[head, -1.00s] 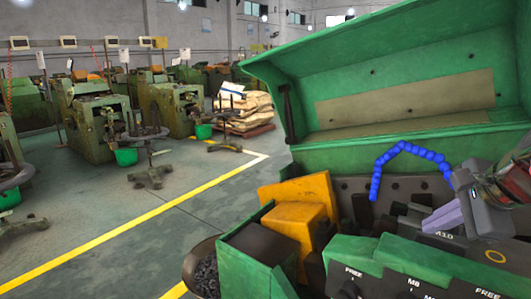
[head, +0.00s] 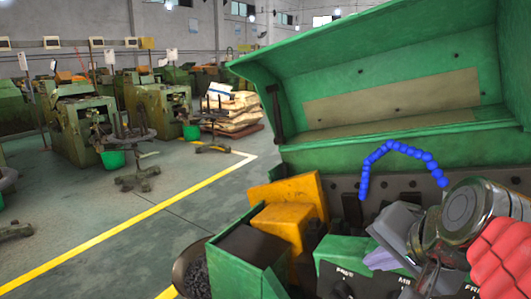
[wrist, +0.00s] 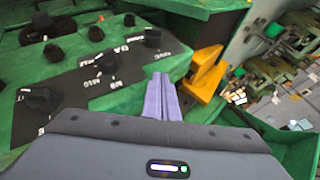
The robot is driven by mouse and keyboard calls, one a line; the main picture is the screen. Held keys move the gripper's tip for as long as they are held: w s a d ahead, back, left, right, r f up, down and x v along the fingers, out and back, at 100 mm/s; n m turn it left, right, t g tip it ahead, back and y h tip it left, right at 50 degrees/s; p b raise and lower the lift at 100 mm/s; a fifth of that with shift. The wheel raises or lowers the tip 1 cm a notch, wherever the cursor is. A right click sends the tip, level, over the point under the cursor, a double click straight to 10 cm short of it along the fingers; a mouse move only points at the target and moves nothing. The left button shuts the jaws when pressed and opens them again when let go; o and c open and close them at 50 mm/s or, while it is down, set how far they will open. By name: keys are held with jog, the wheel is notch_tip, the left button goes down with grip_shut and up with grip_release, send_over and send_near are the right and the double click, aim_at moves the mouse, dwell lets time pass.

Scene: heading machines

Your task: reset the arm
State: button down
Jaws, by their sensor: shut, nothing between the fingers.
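My gripper (head: 378,260) is at the lower right of the head view, in front of the open green heading machine. Its two pale purple fingers are together and empty; they also show at the centre of the wrist view (wrist: 161,97). My arm comes in from the right edge with a metallic wrist joint and a red link. The fingers are above the machine's front control panel (wrist: 110,65), which has several black knobs. I cannot tell how far the fingertips are from the panel.
The machine's raised green lid (head: 385,75) stands behind my gripper. A blue segmented hose (head: 400,147) arches close to the arm. Yellow blocks (head: 285,215) and a green box (head: 240,258) are to the left. Open floor (head: 150,215) lies further left.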

jog(key=s+a+f+n+g, duration=0.1)
jog(key=s+a+f+n, duration=0.1)
jog(key=s+f+n, duration=0.2)
jog(key=s+a+f+n+g+h, duration=0.1)
jog(key=s+f+n, duration=0.3)
jog(key=f, duration=0.4)
jog(key=shift+s+a+f+n+g, duration=0.25)
jog(key=shift+a+f+n+g, duration=0.1)
jog(key=shift+a+n, duration=0.4)
jog(key=shift+s, duration=0.1)
